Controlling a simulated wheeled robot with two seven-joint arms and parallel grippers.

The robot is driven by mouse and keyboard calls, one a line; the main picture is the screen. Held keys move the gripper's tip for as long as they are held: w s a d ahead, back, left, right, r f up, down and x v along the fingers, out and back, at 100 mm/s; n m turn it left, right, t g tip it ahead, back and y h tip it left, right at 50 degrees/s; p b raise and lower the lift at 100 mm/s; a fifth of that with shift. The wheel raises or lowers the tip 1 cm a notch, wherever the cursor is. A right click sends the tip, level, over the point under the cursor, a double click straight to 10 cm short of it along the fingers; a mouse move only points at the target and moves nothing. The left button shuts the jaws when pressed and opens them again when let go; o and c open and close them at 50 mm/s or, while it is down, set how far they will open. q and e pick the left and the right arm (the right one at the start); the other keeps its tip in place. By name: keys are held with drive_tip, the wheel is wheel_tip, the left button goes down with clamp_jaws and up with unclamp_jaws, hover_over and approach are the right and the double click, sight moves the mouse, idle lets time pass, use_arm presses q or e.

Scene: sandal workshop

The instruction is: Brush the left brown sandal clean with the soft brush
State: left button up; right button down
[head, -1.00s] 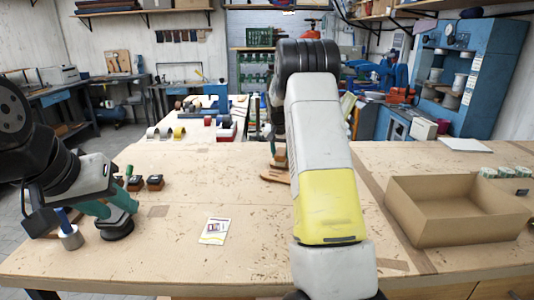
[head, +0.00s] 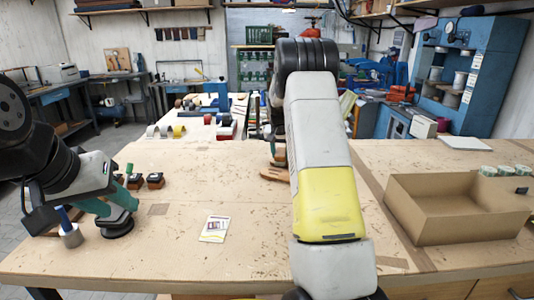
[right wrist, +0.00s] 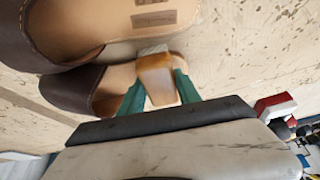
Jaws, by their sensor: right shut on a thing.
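My right gripper (right wrist: 158,92) is shut on the soft brush, whose tan wooden body (right wrist: 157,80) sits between the green fingers in the right wrist view. Its pale bristles (right wrist: 153,50) are at the edge of a brown sandal (right wrist: 110,85); I cannot tell whether they touch. A second brown sandal (right wrist: 130,22) lies alongside, with a label on its tan insole. I cannot tell which is the left one. In the head view a sandal (head: 274,174) shows beside my right arm, which hides the rest. My left gripper (head: 112,212) is low over the table's left side; its opening is unclear.
A black round object (head: 115,229) is under my left gripper, beside a grey holder (head: 71,237) with a blue handle. Small dark-topped pots (head: 154,181) stand behind. A card (head: 215,228) lies mid-table. An open cardboard box (head: 455,220) is at right. The front middle is mostly clear.

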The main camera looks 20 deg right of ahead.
drive_tip(key=shift+w+d, duration=0.3)
drive_tip(key=shift+w, duration=0.3)
drive_tip(key=shift+w+d, duration=0.25)
drive_tip(key=shift+w, duration=0.3)
drive_tip(key=shift+s, duration=0.1)
drive_tip(key=shift+s+a, duration=0.3)
drive_tip(key=shift+s, duration=0.25)
drive_tip(key=shift+s+a, duration=0.3)
drive_tip(key=shift+s, duration=0.25)
drive_tip(key=shift+w, duration=0.1)
drive_tip(key=shift+w+d, duration=0.3)
drive_tip(key=shift+w, duration=0.25)
drive_tip(key=shift+w+d, duration=0.3)
drive_tip(key=shift+w, duration=0.25)
